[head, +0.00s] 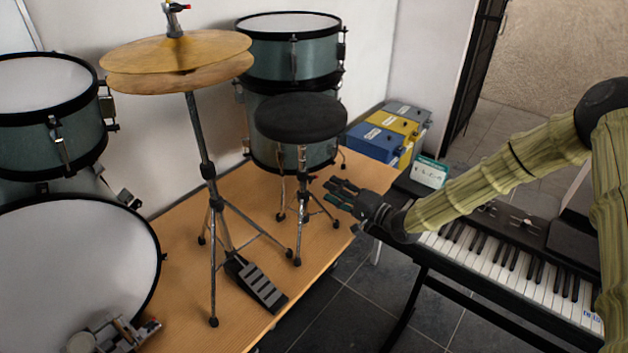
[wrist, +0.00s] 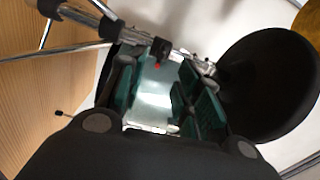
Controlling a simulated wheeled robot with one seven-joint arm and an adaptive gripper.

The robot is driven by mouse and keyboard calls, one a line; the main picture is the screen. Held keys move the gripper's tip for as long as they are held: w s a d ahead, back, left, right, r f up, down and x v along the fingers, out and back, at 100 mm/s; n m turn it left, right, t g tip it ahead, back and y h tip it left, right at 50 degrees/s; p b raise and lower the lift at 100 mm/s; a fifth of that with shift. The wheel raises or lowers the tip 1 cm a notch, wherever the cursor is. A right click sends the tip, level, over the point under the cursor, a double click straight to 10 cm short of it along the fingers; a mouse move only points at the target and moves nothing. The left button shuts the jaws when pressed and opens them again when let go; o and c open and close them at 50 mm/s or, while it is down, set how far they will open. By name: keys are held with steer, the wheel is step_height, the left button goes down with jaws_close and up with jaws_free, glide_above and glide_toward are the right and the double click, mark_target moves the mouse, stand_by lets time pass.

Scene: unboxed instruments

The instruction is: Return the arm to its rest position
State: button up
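My arm (head: 500,170) reaches in from the right in the head view, stretched out over the keyboard. My gripper (head: 337,193) is at its end, beside the black drum stool (head: 301,118) and near the right edge of the wooden table. In the wrist view my gripper (wrist: 165,92) shows its teal-padded fingers apart, with a gap between them. I see nothing held in it. The dark round stool seat (wrist: 268,85) is to the right of the fingers, and a chrome stool part (wrist: 85,20) is at upper left.
The wooden table (head: 185,285) carries drums (head: 290,50), a cymbal stand (head: 200,150) and a pedal (head: 258,284). A keyboard (head: 500,262) stands below my arm, with a small teal-and-white box (head: 430,172) at its far end. Coloured bins (head: 385,135) stand behind. Dark floor shows between table and keyboard.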

steer(key=s+d+f+n+g+h, duration=0.1)
steer(key=s+d+f+g+h, duration=0.2)
steer(key=s+f, duration=0.9)
steer(key=s+d+f+n+g+h, duration=0.15)
steer(key=s+f+h, duration=0.35)
steer(key=s+f, duration=0.7)
steer(key=s+d+f+n+g+h, duration=0.1)
steer(key=s+d+g+h, duration=0.1)
steer(key=s+d, duration=0.3)
steer(key=s+d+f+n+g+h, duration=0.1)
steer(key=s+d, duration=0.4)
steer(key=s, duration=0.7)
steer(key=s+d+f+n+g+h, duration=0.1)
steer(key=s+d+f+g+h, duration=0.1)
steer(key=s+d, duration=0.4)
steer(key=s+g+h, duration=0.1)
steer(key=s, duration=0.2)
steer(key=shift+f+h, duration=0.3)
steer(key=shift+f, duration=0.1)
steer(key=shift+c, duration=0.4)
